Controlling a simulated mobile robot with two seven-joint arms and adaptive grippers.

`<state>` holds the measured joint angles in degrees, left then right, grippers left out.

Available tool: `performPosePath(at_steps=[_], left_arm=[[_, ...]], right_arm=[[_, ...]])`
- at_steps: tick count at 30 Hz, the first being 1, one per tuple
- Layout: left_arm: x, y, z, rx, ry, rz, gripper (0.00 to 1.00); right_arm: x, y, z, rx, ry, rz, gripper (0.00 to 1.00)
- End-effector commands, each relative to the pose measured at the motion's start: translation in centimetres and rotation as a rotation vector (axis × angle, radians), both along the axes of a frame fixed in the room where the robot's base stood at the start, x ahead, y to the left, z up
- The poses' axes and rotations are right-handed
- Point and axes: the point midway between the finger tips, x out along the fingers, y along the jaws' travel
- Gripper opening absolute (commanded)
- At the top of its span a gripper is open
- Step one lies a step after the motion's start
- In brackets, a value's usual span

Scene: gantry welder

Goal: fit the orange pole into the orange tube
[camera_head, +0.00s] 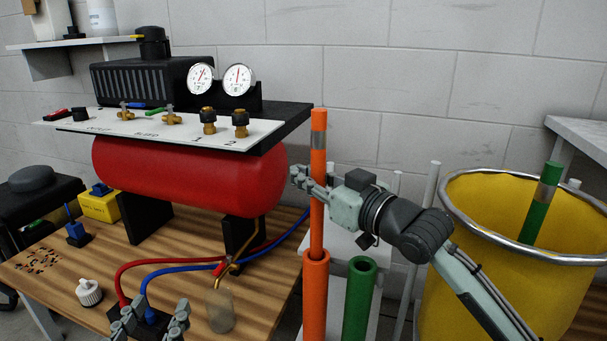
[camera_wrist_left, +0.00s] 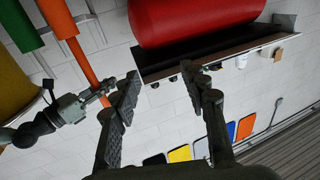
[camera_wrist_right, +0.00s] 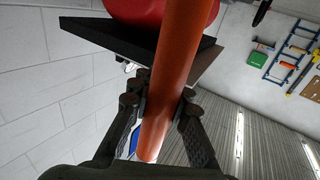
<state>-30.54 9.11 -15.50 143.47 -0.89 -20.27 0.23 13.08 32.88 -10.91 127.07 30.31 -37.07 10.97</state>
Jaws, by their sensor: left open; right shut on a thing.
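The orange pole (camera_head: 317,155), with a grey band near its top, stands upright in the head view. My right gripper (camera_head: 315,188) is shut around its middle; the right wrist view also shows the pole (camera_wrist_right: 174,75) between the fingers. The orange tube (camera_head: 315,295) stands directly below, and the pole's lower end meets its mouth. In the left wrist view the pole (camera_wrist_left: 85,60) lines up with the tube (camera_wrist_left: 57,16) and seems to enter it; the depth is hidden. My left gripper (camera_head: 152,320) is open and empty at the bottom of the head view.
A green tube (camera_head: 359,300) stands right beside the orange one. A yellow bin (camera_head: 470,240) with a green pole (camera_head: 543,205) is at the right. A red tank (camera_head: 185,170), hoses and a glass jar (camera_head: 220,312) occupy the wooden table (camera_head: 60,275) at the left.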

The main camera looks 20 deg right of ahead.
Motion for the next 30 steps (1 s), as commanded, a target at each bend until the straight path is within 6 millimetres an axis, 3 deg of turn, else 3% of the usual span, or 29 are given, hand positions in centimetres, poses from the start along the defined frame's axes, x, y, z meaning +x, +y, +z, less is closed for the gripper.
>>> performPosePath(at_steps=[30], left_arm=[[-0.4,-0.9,2.3,-0.052,-0.103,-0.019,0.44]], right_arm=[[0.0,0.0,-0.9,-0.001,0.000,0.000,0.00]])
